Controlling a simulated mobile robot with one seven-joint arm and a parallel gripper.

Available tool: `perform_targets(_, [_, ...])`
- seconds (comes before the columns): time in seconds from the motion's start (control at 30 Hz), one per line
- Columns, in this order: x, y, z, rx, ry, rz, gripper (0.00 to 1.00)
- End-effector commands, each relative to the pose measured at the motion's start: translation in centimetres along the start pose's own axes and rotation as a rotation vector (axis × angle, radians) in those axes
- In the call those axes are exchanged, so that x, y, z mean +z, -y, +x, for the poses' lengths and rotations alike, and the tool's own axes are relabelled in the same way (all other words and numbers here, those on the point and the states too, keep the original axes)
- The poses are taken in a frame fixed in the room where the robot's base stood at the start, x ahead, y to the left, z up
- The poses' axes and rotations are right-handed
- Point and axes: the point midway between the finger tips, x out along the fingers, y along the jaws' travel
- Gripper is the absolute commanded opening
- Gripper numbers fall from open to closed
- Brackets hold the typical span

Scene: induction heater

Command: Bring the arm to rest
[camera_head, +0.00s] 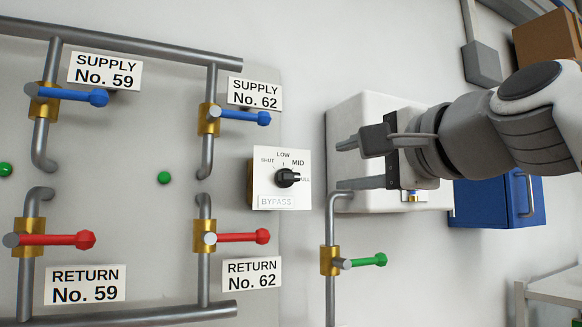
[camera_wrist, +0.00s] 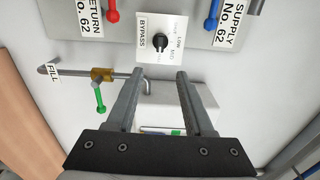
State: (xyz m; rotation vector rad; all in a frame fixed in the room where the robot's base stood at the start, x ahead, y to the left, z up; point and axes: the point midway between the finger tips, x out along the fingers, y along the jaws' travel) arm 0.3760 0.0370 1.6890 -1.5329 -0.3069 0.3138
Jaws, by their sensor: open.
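My gripper (camera_head: 343,165) is at the right of the bypass dial in the head view, in front of a white box (camera_head: 350,115). Its two fingers are spread apart with nothing between them. In the wrist view the open fingers (camera_wrist: 160,73) point toward the wall, with the black bypass knob (camera_wrist: 160,42) beyond their tips. The knob (camera_head: 287,178) sits on a white plate marked SHUT, LOW, MID and a partly covered last label. It appears to point right, toward that last label. The gripper appears clear of the knob.
Blue supply handles (camera_head: 246,116) and red return handles (camera_head: 243,237) stick out at the left. A pipe with a green handle (camera_head: 367,261) stands below the gripper. A blue cabinet (camera_head: 490,205) and a cardboard box (camera_head: 547,40) are at the right.

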Motion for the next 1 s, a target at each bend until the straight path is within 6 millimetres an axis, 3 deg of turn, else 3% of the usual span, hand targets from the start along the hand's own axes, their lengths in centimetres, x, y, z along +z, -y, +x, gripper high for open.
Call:
perform_targets(0.43, [0.0,0.0,0.0,0.001,0.0,0.0,0.53])
perform_targets(0.57, [0.1,-1.9,0.2,0.045,-0.001,-0.047,0.53])
perform_targets(0.67, [0.3,-6.4,0.3,0.148,0.003,-0.161,0.53])
perform_targets(0.83, [0.9,-18.1,-1.0,0.423,0.063,-0.469,0.53])
perform_targets(1.0, [1.2,-29.9,-4.6,0.703,0.198,-0.783,0.53])
